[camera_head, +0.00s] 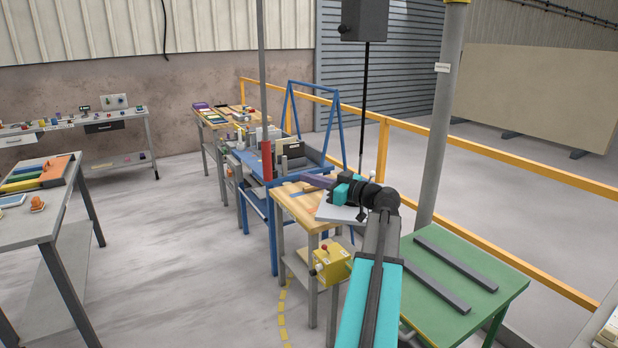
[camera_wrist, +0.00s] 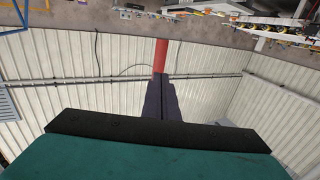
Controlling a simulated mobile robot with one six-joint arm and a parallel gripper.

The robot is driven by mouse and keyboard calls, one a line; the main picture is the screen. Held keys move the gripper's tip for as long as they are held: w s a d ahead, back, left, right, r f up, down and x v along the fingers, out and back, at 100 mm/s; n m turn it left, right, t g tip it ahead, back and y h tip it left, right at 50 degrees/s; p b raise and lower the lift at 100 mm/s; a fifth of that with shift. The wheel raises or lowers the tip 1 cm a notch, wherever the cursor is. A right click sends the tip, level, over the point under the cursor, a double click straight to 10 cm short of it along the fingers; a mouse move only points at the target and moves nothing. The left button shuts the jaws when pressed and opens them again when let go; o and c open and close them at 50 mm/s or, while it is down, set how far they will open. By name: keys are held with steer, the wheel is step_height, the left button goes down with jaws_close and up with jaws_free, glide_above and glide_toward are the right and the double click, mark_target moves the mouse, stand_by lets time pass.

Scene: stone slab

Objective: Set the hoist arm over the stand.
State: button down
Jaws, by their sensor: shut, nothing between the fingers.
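My gripper (camera_head: 308,181) is shut and empty, its dark purple fingers pointing left above a wooden-topped table (camera_head: 291,206). In the wrist view the closed fingers (camera_wrist: 161,98) point at a red upright section. That red section (camera_head: 266,160) is on the lower part of a thin grey post (camera_head: 261,60) in the head view; touching or apart, I cannot tell. A grey hoist box (camera_head: 365,18) hangs at the top with a black line (camera_head: 364,100) running down behind my wrist. Its overhead arm is out of view. A green stand (camera_head: 480,262) carries two dark bars at the right.
A pale slab (camera_head: 338,211) lies partly hidden under my wrist. A yellow box with a red knob (camera_head: 331,262) is beside the wooden table. A blue frame (camera_head: 287,110), a thick grey column (camera_head: 437,125) and an orange railing (camera_head: 540,178) stand nearby.

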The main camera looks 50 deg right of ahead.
steer(key=w+p, duration=0.5)
steer(key=w, duration=0.7)
steer(key=shift+a+p, duration=0.3)
steer(key=shift+w, duration=0.2)
